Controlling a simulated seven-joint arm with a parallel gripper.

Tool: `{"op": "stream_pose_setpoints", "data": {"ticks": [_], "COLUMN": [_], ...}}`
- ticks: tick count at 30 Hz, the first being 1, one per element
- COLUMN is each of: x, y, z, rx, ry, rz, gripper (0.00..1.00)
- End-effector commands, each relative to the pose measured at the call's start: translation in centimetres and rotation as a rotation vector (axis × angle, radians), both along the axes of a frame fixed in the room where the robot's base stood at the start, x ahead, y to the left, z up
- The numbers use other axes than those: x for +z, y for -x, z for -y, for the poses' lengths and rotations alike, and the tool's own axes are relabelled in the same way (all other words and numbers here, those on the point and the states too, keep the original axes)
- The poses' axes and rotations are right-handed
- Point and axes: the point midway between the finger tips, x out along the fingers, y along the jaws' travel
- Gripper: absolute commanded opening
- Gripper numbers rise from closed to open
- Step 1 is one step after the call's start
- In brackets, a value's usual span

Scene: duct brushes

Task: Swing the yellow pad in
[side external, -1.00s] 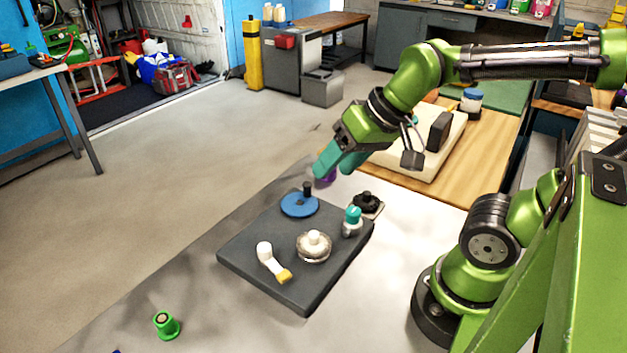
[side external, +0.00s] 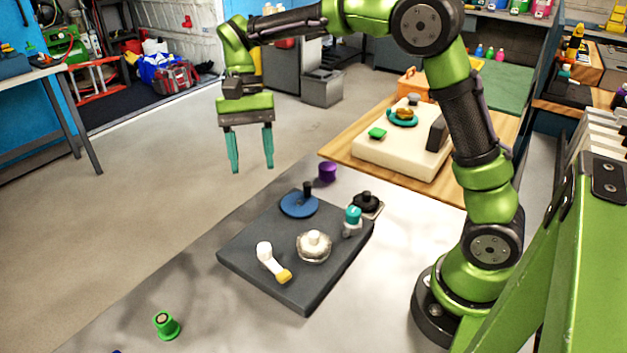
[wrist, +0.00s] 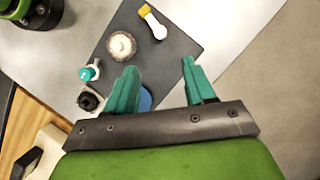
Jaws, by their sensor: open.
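The yellow pad (side external: 284,276) is the tip of a white lever arm (side external: 268,258) at the front-left of a dark grey board (side external: 240,248). The pad points toward the board's front edge, away from the clear ribbed knob with a white top (side external: 313,245). In the wrist view the yellow pad (wrist: 145,10) shows near the top, at the board's edge. My gripper (side external: 252,168) is open and empty, high above the far-left side of the board and apart from everything on it. Its teal fingers (wrist: 158,80) hang over the board in the wrist view.
The board also bears a blue disc (side external: 297,205) with a dark post and a teal-capped fitting (side external: 352,220). A black knob (side external: 367,201) and a purple cup (side external: 327,171) stand behind it.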

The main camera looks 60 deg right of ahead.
Motion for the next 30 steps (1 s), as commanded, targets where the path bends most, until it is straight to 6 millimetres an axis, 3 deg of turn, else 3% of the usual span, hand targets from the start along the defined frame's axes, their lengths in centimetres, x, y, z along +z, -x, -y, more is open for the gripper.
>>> {"op": "stream_pose_setpoints", "data": {"ticks": [21, 30], "x": [-12.9, -15.0], "y": [4.1, 4.6], "z": [-3.6, -4.2], "rx": [0.002, 0.001], "ry": [0.000, 0.000], "rz": [-0.002, 0.002], "gripper": [0.54, 0.54]}}
